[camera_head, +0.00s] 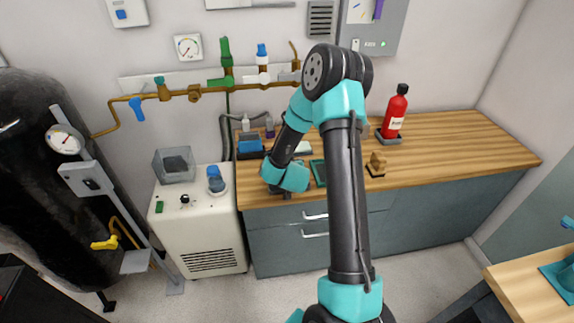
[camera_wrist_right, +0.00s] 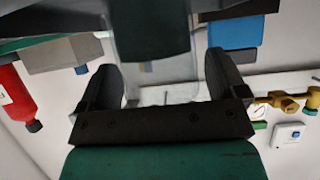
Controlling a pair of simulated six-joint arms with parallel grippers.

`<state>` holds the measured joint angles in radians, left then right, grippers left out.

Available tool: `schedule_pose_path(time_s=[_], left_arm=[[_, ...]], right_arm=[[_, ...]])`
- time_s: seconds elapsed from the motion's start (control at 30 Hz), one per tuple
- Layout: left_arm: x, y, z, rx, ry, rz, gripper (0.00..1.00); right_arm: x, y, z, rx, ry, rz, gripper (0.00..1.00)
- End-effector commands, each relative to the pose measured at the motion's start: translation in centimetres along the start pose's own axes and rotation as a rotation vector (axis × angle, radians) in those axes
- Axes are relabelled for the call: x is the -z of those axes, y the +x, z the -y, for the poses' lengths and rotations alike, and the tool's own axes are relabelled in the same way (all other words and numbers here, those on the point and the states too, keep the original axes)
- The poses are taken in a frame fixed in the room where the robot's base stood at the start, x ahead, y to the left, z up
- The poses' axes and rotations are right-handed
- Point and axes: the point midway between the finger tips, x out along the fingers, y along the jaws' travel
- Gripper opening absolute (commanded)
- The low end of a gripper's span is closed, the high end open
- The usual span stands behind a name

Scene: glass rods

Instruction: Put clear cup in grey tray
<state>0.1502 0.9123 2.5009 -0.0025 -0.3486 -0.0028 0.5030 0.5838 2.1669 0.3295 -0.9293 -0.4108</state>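My right gripper (camera_head: 283,192) is at the front edge of the wooden bench, pointing down, with its fingers small and dark in the head view. In the right wrist view its two fingers (camera_wrist_right: 165,88) stand well apart. A pale, see-through shape (camera_wrist_right: 152,72), possibly the clear cup, shows between them. I cannot tell whether the fingers touch it. I cannot make out the clear cup in the head view; my arm covers part of the bench. No grey tray is clearly identifiable. My left gripper is not in view.
A blue bin (camera_head: 249,147) and a green tray (camera_head: 318,173) are on the bench near my arm. A red extinguisher (camera_head: 394,113) and a wooden block (camera_head: 377,161) stand to the right. The bench's right end is clear.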

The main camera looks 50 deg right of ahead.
Motion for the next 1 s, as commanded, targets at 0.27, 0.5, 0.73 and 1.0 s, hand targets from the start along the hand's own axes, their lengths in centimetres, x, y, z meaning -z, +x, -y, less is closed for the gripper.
schedule_pose_path(time_s=[0.27, 0.5, 0.73, 1.0], left_arm=[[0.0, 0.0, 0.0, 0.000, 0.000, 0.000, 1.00], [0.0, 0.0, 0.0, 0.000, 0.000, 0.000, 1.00], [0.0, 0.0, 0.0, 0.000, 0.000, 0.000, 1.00], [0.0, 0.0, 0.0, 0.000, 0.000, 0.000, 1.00]], right_arm=[[0.0, 0.0, 0.0, 0.000, 0.000, 0.000, 0.95], [0.3, -1.2, 0.1, 0.002, -0.001, 0.001, 0.95], [0.3, -4.9, 0.0, 0.001, 0.000, 0.000, 0.95], [0.3, -9.9, 0.0, 0.001, 0.000, -0.001, 0.95]])
